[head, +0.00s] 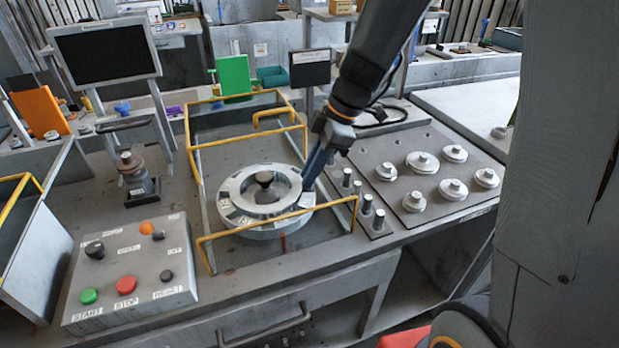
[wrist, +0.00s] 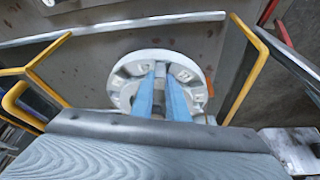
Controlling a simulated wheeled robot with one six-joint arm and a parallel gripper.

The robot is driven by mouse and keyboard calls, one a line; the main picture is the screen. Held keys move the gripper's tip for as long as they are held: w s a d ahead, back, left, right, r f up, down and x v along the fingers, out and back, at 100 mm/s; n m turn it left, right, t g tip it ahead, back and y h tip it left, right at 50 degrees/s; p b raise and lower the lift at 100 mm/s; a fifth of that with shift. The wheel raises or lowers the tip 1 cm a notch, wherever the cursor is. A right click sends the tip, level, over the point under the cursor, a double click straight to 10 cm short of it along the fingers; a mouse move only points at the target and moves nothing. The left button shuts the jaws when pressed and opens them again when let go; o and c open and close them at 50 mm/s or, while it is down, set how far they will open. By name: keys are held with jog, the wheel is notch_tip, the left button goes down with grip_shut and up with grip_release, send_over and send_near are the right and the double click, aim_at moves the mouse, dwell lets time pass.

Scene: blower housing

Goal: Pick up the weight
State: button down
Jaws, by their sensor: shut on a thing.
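My gripper (head: 312,180) reaches down from the upper right, its blue fingers at the right side of a pale round blower housing (head: 238,207). In the wrist view my gripper (wrist: 161,78) is shut on a small grey weight (wrist: 160,69), mostly hidden between the fingers. The housing (wrist: 190,72) lies behind the fingertips there; I cannot tell whether the weight touches it. Several round, knobbed silver weights (head: 422,163) stand on a grey plate (head: 392,197) at the right. Several small cylindrical weights (head: 366,203) stand in a row left of that plate.
A yellow-railed frame (head: 277,228) surrounds the housing, with rails close to my fingers. A control box (head: 130,277) with coloured buttons is at the front left. A small press-like stand (head: 137,178) and a monitor (head: 105,52) are behind it.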

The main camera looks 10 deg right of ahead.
notch_tip(320, 180, up, 15)
jog(key=p, duration=0.1)
jog(key=shift+f, duration=0.2)
dwell(0.6)
